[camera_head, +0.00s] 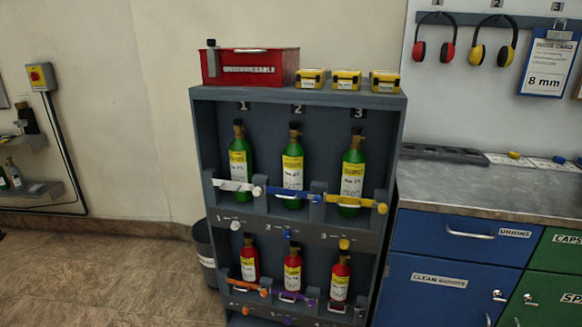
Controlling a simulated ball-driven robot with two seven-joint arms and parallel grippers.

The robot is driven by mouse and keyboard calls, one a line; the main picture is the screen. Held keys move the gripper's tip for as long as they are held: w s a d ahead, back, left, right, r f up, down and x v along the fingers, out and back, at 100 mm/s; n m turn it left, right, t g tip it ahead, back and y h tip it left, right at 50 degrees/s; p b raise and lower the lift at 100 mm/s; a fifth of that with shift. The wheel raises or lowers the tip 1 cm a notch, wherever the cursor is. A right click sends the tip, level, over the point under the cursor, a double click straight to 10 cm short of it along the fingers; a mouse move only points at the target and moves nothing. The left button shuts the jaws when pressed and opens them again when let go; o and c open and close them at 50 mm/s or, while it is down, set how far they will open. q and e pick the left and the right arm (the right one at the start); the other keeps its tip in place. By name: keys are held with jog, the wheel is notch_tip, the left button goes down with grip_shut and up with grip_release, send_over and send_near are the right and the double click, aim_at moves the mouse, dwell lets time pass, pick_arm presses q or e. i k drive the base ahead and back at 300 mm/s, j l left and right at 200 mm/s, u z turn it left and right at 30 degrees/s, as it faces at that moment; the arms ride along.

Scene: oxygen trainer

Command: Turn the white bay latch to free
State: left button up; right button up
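A grey rack stands in the middle of the head view, with upper bays numbered 1, 2 and 3. The white bar (232,185) lies across bay 1, in front of a green cylinder (240,160). A round white knob (235,225) sits on the panel below bay 1, beside small markings too small to read. I cannot tell from this view which way the white latch is turned. Neither of my grippers is in view.
Blue (290,194) and yellow (350,201) bars cross bays 2 and 3. Red cylinders (292,270) stand below. A red box (250,67) and yellow cases (346,79) sit on top. A bin (204,250) stands left; blue cabinets (440,285) stand right. Left floor is clear.

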aim_at(256, 191)
jog(key=j+z, duration=0.25)
jog(key=j, duration=0.9)
jog(key=j+z, duration=0.25)
jog(key=j, duration=0.9)
